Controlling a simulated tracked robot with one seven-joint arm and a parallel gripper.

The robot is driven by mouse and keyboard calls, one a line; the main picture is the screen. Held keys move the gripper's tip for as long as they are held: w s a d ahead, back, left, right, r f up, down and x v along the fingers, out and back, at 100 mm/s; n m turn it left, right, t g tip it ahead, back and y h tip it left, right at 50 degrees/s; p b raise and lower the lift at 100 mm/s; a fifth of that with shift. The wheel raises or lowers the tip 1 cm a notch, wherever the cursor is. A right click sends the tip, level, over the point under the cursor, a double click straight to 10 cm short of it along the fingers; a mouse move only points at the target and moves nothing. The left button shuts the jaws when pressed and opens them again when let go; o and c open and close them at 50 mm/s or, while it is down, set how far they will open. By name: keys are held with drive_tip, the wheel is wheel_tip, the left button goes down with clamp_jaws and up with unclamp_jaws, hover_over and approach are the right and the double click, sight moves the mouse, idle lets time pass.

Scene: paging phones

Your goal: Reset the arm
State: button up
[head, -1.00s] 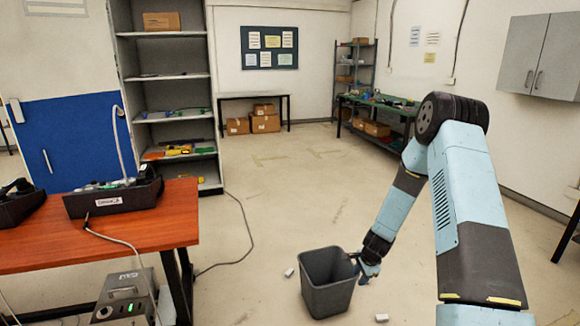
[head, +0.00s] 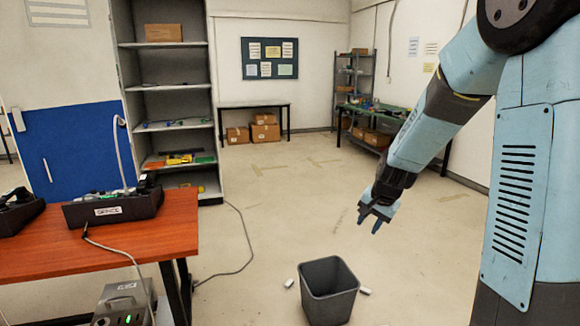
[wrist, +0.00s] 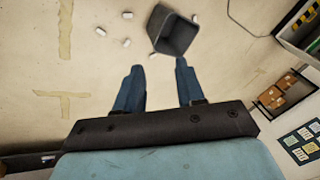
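My gripper (head: 370,222) hangs in the air in the head view, above and to the right of the grey bin, with its fingers pointing down. In the wrist view its two blue fingers (wrist: 156,82) stand well apart with nothing between them. My light blue arm fills the right side of the head view. The grey bin (head: 329,289) stands upright on the floor, apart from the gripper. It also shows beyond the fingertips in the wrist view (wrist: 174,38). I see nothing inside it in the head view.
Small white pieces (head: 289,283) lie on the floor around the bin. A red-brown table (head: 150,233) with black trays (head: 112,206) stands at the left. A grey shelf unit (head: 165,89) stands behind it. The middle of the floor is clear.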

drive_tip(key=s+r+n, duration=0.4)
drive_tip(key=s+r, duration=0.9)
drive_tip(key=s+r+n+t+h, duration=0.1)
drive_tip(key=s+r+n, duration=0.2)
drive_tip(key=s, duration=1.2)
drive_tip(key=shift+s+d+r, duration=0.4)
drive_tip(key=shift+r, duration=0.45)
